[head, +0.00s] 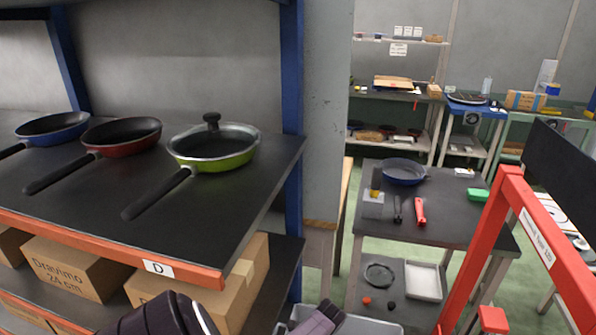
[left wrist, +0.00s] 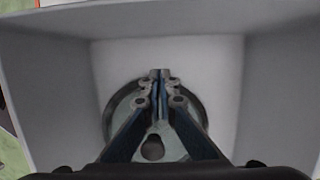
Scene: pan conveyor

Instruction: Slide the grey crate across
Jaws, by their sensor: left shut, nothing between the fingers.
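The grey crate (head: 375,326) shows only partly at the bottom edge of the head view, low down, to the right of the shelf unit. In the left wrist view its pale inner walls (left wrist: 270,85) fill most of the picture. A round, lid-like thing with a grey rim (left wrist: 110,118) lies on the crate's floor, partly hidden behind my fingers. My left gripper (left wrist: 160,76) is shut and empty, with its fingertips pointing into the crate. I cannot tell whether they touch anything. My right gripper is not in view.
A blue-posted shelf (head: 245,185) with several pans and cardboard boxes (head: 75,265) stands at left. A dark table (head: 440,215) holds a blue pan (head: 403,172) and tools. A red frame (head: 490,225) stands at right. Green floor shows between them.

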